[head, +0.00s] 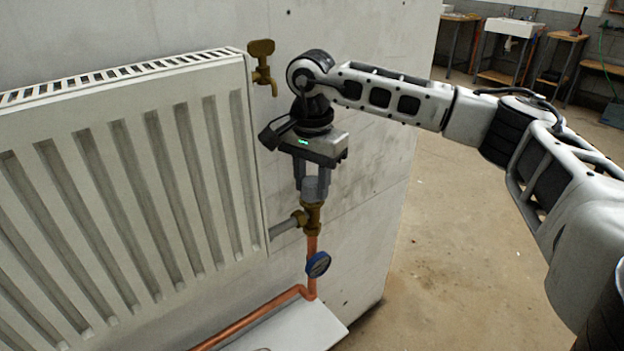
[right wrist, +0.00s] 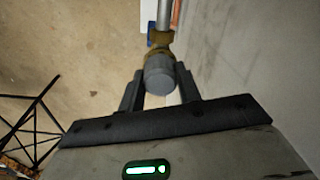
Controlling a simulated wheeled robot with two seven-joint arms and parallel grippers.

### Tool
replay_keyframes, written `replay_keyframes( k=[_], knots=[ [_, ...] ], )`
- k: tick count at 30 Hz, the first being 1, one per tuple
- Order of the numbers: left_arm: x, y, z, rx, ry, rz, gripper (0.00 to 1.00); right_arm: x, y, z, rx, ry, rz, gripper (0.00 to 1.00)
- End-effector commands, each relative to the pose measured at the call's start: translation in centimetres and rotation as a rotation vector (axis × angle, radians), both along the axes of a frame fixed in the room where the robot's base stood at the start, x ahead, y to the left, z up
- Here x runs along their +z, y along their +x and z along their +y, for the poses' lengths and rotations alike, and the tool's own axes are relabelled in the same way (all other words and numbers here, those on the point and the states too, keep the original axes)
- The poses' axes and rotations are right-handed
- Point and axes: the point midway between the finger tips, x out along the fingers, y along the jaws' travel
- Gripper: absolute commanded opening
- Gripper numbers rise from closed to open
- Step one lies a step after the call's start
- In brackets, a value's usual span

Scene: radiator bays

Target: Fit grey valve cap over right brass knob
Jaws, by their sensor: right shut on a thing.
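My right gripper (head: 313,190) points down beside the right end of the radiator. It is shut on the grey valve cap (head: 314,186), a short cylinder between its fingers. The cap also shows between the fingers in the right wrist view (right wrist: 159,82). Directly below is the brass valve (head: 312,217) on the copper pipe; it also shows just beyond the cap in the right wrist view (right wrist: 162,50). The cap lines up with the valve's top and appears to meet it. The cap and fingers hide the knob itself, so I cannot tell how far it is covered. My left gripper is out of view.
The white radiator (head: 130,180) fills the left. A brass tap (head: 262,66) sticks out of the wall above its right end. A blue gauge (head: 318,264) sits on the copper pipe (head: 258,318) below the valve. Open floor (head: 460,240) lies to the right.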

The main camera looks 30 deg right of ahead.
Motion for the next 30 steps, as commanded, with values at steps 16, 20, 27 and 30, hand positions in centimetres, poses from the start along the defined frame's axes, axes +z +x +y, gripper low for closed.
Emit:
replay_keyframes(
  k=[16, 20, 27, 30],
  knots=[
    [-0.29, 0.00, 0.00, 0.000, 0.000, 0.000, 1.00, -0.60, -0.01, 0.02, 0.000, 0.001, 0.000, 0.09],
    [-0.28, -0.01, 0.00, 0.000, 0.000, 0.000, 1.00, -0.60, 0.00, 0.02, 0.000, 0.000, 0.000, 0.09],
    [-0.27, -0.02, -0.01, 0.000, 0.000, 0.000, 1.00, -0.59, 0.00, 0.01, 0.000, 0.000, 0.000, 0.42],
    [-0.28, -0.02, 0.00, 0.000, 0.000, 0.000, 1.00, -0.59, 0.00, 0.01, 0.000, 0.000, 0.000, 0.59]
  ],
)
